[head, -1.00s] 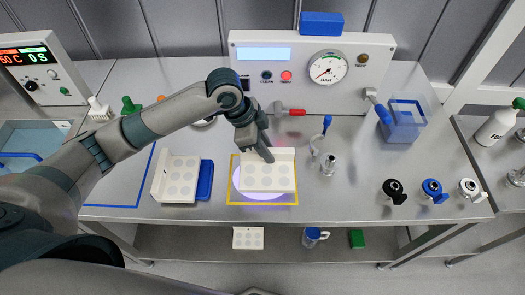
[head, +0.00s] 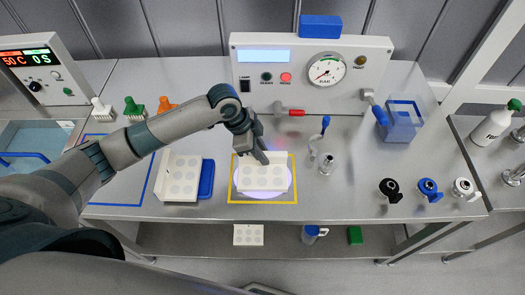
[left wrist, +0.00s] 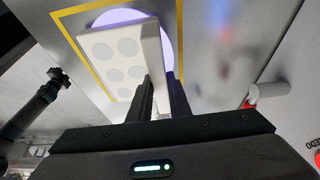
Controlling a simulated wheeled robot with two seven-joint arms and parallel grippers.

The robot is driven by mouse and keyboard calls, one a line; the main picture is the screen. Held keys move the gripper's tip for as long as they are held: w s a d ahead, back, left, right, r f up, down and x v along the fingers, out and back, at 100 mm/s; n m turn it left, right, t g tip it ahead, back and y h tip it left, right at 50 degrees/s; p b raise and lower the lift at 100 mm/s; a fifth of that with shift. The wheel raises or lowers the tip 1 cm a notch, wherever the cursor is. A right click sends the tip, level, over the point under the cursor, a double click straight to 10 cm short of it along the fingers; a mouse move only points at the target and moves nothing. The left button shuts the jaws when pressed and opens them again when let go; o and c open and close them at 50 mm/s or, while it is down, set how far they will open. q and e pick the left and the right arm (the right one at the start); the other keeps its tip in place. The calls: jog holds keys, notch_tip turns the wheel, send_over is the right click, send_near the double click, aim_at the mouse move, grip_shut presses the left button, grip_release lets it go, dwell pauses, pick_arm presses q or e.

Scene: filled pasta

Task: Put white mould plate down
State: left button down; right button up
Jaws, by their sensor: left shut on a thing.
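The white mould plate (head: 262,179), with several round cavities, is over the lit round disc inside the yellow square outline (head: 262,203). My left gripper (head: 262,160) is shut on the plate's raised back edge. The left wrist view shows the plate (left wrist: 120,58) between or against the fingers (left wrist: 165,98), with part of the glowing disc (left wrist: 120,17) beside it. I cannot tell whether the plate touches the surface. My right gripper is not in view.
A second white mould plate (head: 179,178) stands left, beside a blue tray (head: 206,180). The control panel (head: 310,69) with a gauge stands behind. A red-handled valve (head: 290,112) and a blue-handled fitting (head: 316,140) are near the outline. Black, blue and white fittings are at right.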

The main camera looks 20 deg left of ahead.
pick_arm(q)
jog(key=shift+f, duration=0.15)
jog(key=shift+f, duration=0.1)
jog(key=c, duration=1.6)
grip_release()
jog(key=shift+c, duration=0.2)
jog(key=shift+a+r, duration=0.2)
jog(key=shift+r, duration=0.3)
jog(key=b+v, duration=0.3)
jog(key=v, duration=0.7)
jog(key=shift+s+a+r, duration=0.15)
jog(key=shift+a+r, duration=0.05)
jog(key=shift+r, duration=0.3)
